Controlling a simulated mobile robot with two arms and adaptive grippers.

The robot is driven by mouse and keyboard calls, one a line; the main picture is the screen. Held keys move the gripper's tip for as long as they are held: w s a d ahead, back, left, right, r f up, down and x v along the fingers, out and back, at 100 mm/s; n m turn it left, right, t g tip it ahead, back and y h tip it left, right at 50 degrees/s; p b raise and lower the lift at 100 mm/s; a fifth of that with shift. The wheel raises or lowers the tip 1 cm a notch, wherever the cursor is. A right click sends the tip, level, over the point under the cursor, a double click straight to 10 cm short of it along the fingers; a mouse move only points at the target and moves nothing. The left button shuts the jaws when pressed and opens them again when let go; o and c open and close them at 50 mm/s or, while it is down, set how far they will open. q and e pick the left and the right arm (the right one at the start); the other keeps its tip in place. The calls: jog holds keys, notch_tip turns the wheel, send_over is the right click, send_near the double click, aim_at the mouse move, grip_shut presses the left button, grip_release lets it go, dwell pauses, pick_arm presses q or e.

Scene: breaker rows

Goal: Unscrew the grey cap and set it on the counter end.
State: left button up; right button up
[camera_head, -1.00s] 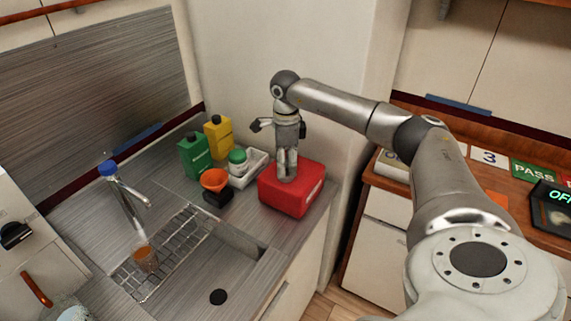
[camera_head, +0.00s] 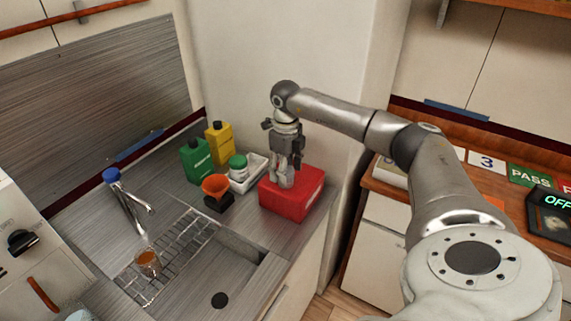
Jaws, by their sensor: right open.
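A red box-shaped container (camera_head: 297,204) stands on the metal counter (camera_head: 262,226) near its right end. My right gripper (camera_head: 283,182) points down at the top of the red container, toward its left side. Its fingers are open and reach to about the container's top. I cannot make out the grey cap; the gripper's fingers cover the part of the container's top where they meet it. I cannot tell whether the fingers touch anything. My left gripper is not in view.
Left of the red container stand a white tray (camera_head: 241,188) with a green-lidded jar (camera_head: 238,167), an orange funnel (camera_head: 215,187), a green bottle (camera_head: 197,160) and a yellow bottle (camera_head: 219,145). A sink rack with an orange-filled glass (camera_head: 147,263) lies front left. A wall stands close behind the container.

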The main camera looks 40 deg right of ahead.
jog(key=m+p, duration=0.1)
jog(key=m, duration=0.4)
jog(key=shift+r+m+p, duration=0.1)
jog(key=shift+m+p, duration=0.3)
jog(key=m+p, duration=0.1)
jog(key=m, duration=0.2)
jog(key=shift+m, duration=1)
jog(key=shift+p, duration=0.35)
jog(key=c, duration=0.9)
jog(key=shift+o, duration=0.2)
jog(key=shift+n+b, duration=0.3)
jog(key=shift+n, duration=1)
jog(key=shift+r+p, duration=1.85)
jog(key=shift+r, duration=0.55)
